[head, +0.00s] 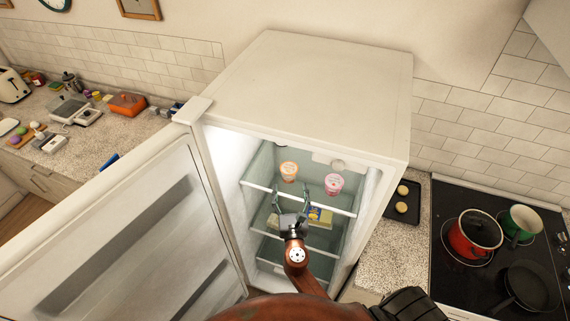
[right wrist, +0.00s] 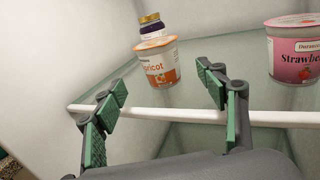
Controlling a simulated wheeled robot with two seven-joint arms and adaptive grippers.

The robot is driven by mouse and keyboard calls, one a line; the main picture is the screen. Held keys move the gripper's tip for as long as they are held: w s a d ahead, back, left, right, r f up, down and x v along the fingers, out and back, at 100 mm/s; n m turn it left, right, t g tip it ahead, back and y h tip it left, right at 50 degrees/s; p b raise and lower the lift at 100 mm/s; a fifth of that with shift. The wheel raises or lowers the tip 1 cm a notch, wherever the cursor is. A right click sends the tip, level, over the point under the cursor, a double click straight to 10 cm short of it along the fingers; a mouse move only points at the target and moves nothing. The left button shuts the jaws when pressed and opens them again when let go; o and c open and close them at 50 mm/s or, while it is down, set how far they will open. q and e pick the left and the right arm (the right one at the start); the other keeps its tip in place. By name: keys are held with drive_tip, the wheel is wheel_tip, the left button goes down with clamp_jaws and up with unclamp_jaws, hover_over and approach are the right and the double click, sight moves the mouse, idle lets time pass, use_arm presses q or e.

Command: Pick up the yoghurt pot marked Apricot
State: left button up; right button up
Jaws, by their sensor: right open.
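The Apricot yoghurt pot (head: 288,171), white with an orange band and orange lid, stands upright on the fridge's upper glass shelf. It also shows in the right wrist view (right wrist: 158,63), beyond my fingers and roughly between them. My right gripper (head: 290,190) is open and empty at the shelf's front edge, apart from the pot; its two green-padded fingers spread wide in the right wrist view (right wrist: 162,95). My left gripper does not show.
A pink Strawberry pot (head: 333,184) stands right of the Apricot pot. A dark jar with a gold lid (right wrist: 151,24) shows behind the Apricot pot. The white-edged shelf (right wrist: 180,113) lies below the pots. The fridge door (head: 120,230) is open on the left.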

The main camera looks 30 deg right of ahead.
sight(289, 178)
drive_tip(key=shift+w, duration=1.15)
drive_tip(key=shift+w+d+r, duration=0.3)
drive_tip(key=shift+w+d, duration=0.05)
drive_tip(key=shift+d, duration=0.3)
drive_tip(key=p+x, duration=0.1)
drive_tip(key=x, duration=0.1)
drive_tip(key=shift+w+d+r, duration=0.15)
drive_tip(key=shift+w+d, duration=0.05)
drive_tip(key=shift+w, duration=0.1)
drive_tip(key=shift+x, duration=1.05)
drive_tip(key=c, duration=0.7)
drive_tip(key=shift+s, duration=0.1)
drive_tip(key=c, duration=0.4)
drive_tip(key=shift+c, duration=1.3)
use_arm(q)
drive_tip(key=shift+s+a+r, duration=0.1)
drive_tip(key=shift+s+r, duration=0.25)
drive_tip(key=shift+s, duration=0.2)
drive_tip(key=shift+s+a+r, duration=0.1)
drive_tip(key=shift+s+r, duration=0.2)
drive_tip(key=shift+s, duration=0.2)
